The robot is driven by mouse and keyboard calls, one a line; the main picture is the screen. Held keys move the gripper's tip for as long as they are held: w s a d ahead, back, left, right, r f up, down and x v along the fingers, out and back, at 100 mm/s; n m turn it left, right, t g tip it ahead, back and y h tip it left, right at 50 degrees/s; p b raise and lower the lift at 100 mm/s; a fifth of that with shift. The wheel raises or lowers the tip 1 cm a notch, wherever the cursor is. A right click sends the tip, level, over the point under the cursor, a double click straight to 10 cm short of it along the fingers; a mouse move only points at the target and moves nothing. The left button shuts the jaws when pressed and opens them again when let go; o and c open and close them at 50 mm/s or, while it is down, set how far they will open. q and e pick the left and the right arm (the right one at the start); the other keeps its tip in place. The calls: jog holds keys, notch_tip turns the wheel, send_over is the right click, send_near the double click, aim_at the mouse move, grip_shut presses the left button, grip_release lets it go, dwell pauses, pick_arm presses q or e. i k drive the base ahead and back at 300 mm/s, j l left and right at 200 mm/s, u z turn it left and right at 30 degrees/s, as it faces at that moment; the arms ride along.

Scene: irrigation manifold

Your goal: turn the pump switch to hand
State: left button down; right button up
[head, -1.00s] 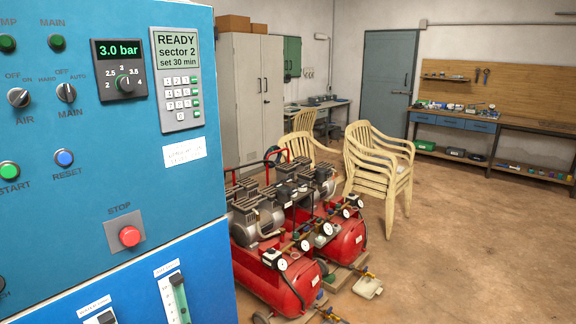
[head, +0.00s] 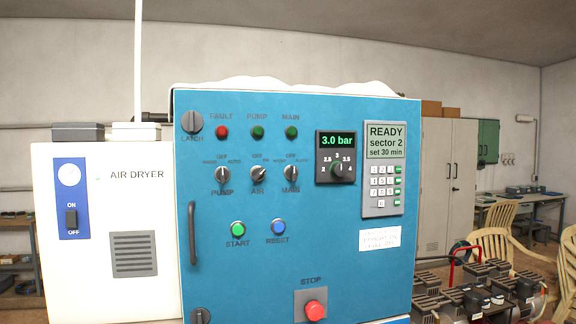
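Neither of my grippers shows in the head view.
A white air dryer (head: 110,215) stands left of the panel. The panel has a vertical handle (head: 192,233) at its left edge and a red STOP button (head: 315,310) low down. Compressors (head: 480,295) and beige chairs (head: 495,240) are at the right.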

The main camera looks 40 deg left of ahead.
aim_at(222, 174)
jog(key=l+u, duration=0.15)
jog(key=u, duration=0.25)
jog(key=l+u, duration=0.1)
jog(key=u, duration=0.35)
jog(key=l+u, duration=0.15)
jog(key=u, duration=0.25)
jog(key=k+u, duration=0.1)
jog(key=u, duration=0.3)
jog(key=k+l, duration=0.05)
